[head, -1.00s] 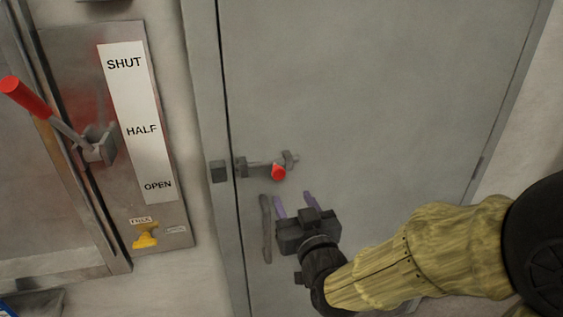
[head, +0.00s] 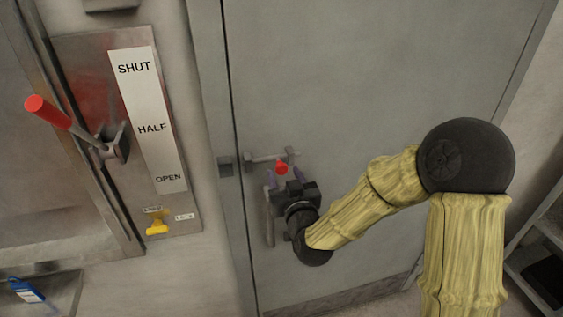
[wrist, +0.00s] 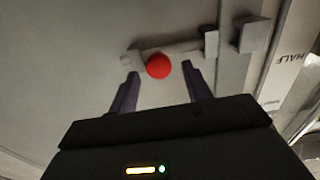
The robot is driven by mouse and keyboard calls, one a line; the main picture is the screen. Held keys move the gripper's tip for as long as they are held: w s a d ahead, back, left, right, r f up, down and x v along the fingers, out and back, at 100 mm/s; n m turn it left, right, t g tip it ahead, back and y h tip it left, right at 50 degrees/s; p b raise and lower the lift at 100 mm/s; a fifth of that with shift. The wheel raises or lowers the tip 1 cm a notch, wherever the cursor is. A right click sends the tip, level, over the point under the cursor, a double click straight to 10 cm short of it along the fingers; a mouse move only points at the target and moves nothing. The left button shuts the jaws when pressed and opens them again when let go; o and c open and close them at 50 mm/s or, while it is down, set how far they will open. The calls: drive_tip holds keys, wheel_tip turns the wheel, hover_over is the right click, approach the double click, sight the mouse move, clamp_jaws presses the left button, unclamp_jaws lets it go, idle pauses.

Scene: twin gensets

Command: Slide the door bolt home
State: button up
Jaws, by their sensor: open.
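The door bolt (head: 266,157) is a grey bar on the grey door (head: 340,80), near the door's left edge, with a red knob (head: 282,168). A separate keeper block (head: 225,163) sits on the frame to its left, with a gap visible between. My gripper (head: 284,178) is open just below the knob, its two purple fingers pointing up at it. In the wrist view the red knob (wrist: 158,66) shows between and just beyond the fingertips of my gripper (wrist: 162,82). The bolt bar (wrist: 182,48) and keeper (wrist: 252,36) lie beyond. I cannot tell whether a finger touches the knob.
A vertical door handle (head: 269,215) stands left of my gripper. On the left wall are a red-handled lever (head: 48,112), a SHUT/HALF/OPEN label (head: 148,120) and a yellow knob (head: 157,222). A shelf (head: 540,255) stands at the right.

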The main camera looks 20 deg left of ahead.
sight(282, 170)
drive_tip(key=shift+p+x, duration=0.45)
drive_tip(key=shift+x, duration=1.4)
clamp_jaws()
